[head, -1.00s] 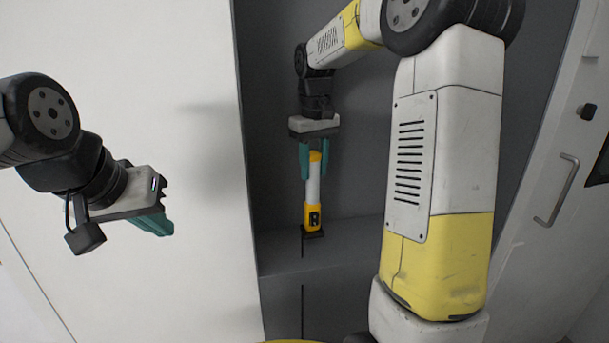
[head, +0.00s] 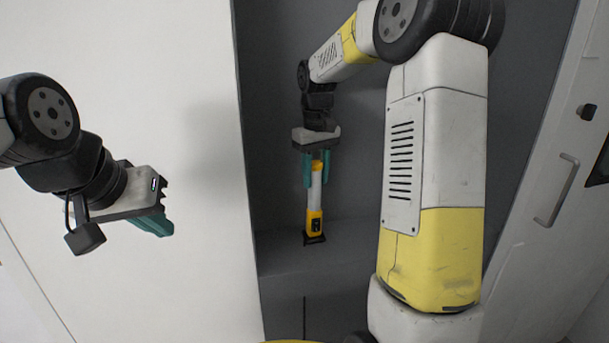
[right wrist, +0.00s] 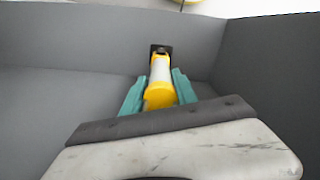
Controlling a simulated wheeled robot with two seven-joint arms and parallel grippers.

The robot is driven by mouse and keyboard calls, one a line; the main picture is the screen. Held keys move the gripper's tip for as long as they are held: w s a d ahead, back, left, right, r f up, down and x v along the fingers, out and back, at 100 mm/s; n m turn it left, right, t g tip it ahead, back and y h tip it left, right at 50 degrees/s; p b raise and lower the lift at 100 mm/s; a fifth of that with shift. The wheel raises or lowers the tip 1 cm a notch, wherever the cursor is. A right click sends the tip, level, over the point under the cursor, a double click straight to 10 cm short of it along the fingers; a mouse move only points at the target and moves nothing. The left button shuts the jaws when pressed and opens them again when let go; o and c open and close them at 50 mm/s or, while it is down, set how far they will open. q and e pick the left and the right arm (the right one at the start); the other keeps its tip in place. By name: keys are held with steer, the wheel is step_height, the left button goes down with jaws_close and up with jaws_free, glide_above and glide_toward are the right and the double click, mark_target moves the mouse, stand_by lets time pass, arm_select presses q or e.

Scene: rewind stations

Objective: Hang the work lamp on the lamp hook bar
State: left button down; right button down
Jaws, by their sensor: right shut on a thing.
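The work lamp (head: 314,197) has a yellow top, a white tube and a yellow lower body with a black foot. It hangs roughly upright, slightly tilted, below my right gripper (head: 317,180), whose teal fingers are shut on its top. In the right wrist view the lamp (right wrist: 160,78) lies between the fingers of the right gripper (right wrist: 159,95), yellow end nearest. I cannot tell whether its foot touches the grey ledge. My left gripper (head: 155,226) is apart at the left, with nothing visible in it; its finger gap is hidden. I cannot make out the lamp hook bar.
A grey recess (head: 275,130) with a ledge (head: 283,262) surrounds the lamp. A large white panel (head: 205,170) borders it on the left. A white door with a handle (head: 557,190) stands at the right. My right arm hides the recess's right part.

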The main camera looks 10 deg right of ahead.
steer(key=shift+f, duration=0.1)
steer(key=c, duration=1)
jaws_free()
steer(key=shift+f, duration=0.1)
steer(key=shift+o, duration=0.2)
